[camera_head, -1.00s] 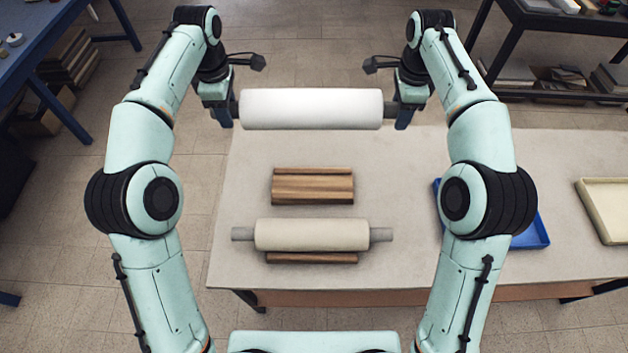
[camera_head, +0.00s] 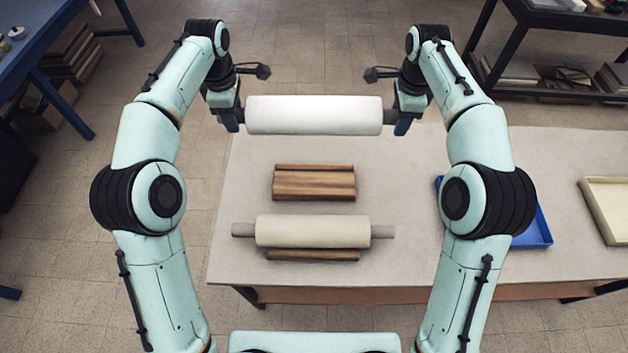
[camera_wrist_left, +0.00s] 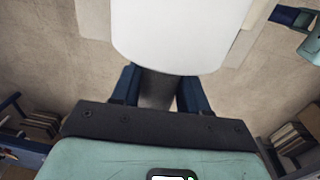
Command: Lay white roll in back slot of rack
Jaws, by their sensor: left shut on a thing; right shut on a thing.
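The white roll (camera_head: 314,115) is held level in the air between my two grippers, beyond the wooden rack. My left gripper (camera_head: 234,118) is shut on its left end; in the left wrist view the fingers (camera_wrist_left: 160,90) close on the grey core below the white roll (camera_wrist_left: 178,35). My right gripper (camera_head: 398,120) is shut on its right end. The wooden rack (camera_head: 314,185) lies on the table; its back slot is empty. A cream roll (camera_head: 312,231) with grey ends lies across the front part and hides much of it.
The pale table (camera_head: 400,265) has bare room left of the rack and between it and the blue tray (camera_head: 535,232). A cream tray (camera_head: 606,222) is at the far right. A dark shelf (camera_head: 540,80) and a blue table (camera_head: 45,50) stand behind.

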